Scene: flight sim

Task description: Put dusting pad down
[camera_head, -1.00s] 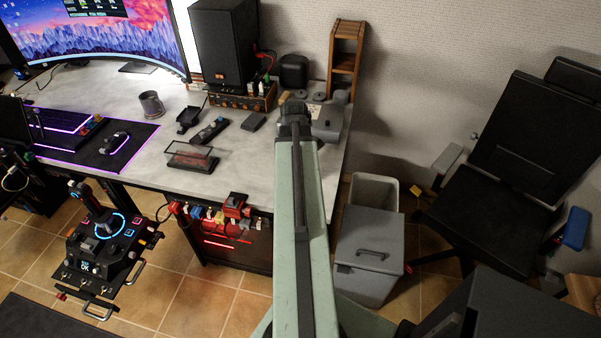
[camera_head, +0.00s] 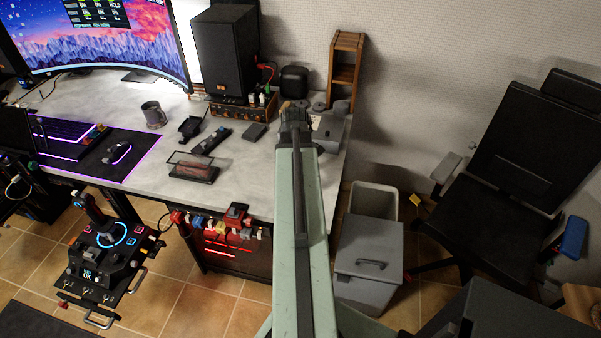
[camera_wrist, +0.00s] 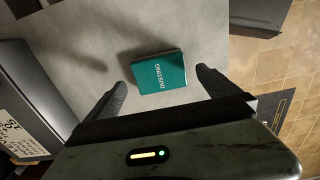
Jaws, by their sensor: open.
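The dusting pad (camera_wrist: 162,72) is a small teal block with "DUSTING" in white letters. In the wrist view it lies on the grey desk top (camera_wrist: 120,30). My gripper (camera_wrist: 160,79) is open, with one dark finger on each side of the pad. A gap shows between each finger and the pad. In the head view my arm reaches over the right end of the desk (camera_head: 250,165), and it hides the pad and the fingertips.
A grey labelled box (camera_wrist: 28,100) stands left in the wrist view. The tiled floor (camera_wrist: 285,65) lies beyond the desk edge. A black speaker (camera_head: 224,50) and a wooden rack (camera_head: 345,65) stand at the back. A grey bin (camera_head: 370,260) and a black chair (camera_head: 515,160) are to the right.

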